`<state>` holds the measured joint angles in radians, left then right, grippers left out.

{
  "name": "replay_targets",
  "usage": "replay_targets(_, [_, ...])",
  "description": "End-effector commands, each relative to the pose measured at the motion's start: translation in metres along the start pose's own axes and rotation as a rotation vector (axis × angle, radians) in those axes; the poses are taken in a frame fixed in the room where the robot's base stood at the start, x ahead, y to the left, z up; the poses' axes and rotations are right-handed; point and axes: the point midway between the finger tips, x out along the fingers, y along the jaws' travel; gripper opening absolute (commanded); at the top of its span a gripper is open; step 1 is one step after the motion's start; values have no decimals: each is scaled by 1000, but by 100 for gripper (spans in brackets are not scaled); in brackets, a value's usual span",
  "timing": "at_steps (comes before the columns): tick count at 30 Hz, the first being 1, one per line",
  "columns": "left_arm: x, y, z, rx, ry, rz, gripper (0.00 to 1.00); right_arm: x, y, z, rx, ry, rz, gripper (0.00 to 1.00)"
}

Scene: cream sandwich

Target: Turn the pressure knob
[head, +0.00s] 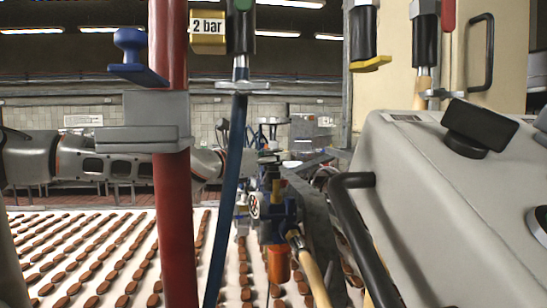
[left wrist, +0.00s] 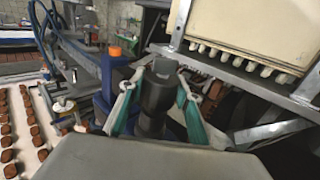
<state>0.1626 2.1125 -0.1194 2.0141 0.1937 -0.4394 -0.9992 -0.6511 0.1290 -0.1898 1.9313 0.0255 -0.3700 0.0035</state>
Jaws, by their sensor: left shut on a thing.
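The pressure knob is a dark cylindrical cap (left wrist: 161,72) in the middle of the left wrist view. My left gripper (left wrist: 157,88) has its grey and teal fingers on either side of the cap and is shut on it. In the head view my left arm reaches in from the left, and the left gripper (head: 268,160) is small and partly hidden among fittings. Below it is a blue valve body (head: 287,222) with a small round gauge (head: 253,205) and an orange bowl (head: 280,262). I cannot make out the knob in the head view. My right gripper is not in view.
A red pipe (head: 174,240) and a blue hose (head: 228,200) stand in front of my left arm. A large grey housing (head: 445,215) with a black bar handle (head: 350,181) fills the right. Rows of brown biscuits lie on a white conveyor (head: 120,222) below.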

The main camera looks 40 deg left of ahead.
Motion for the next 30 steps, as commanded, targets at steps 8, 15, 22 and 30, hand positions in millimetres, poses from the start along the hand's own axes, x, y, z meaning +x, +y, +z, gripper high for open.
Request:
replay_targets(8, [0,-1,-2,7,3,107,11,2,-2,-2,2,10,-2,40])
replay_targets(15, [1,-2,-3,9,2,272,11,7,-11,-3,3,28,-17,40])
replay_targets(22, [1,-1,-3,6,1,418,11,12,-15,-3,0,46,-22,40])
replay_targets(30, [0,0,-1,3,0,518,11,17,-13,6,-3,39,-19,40])
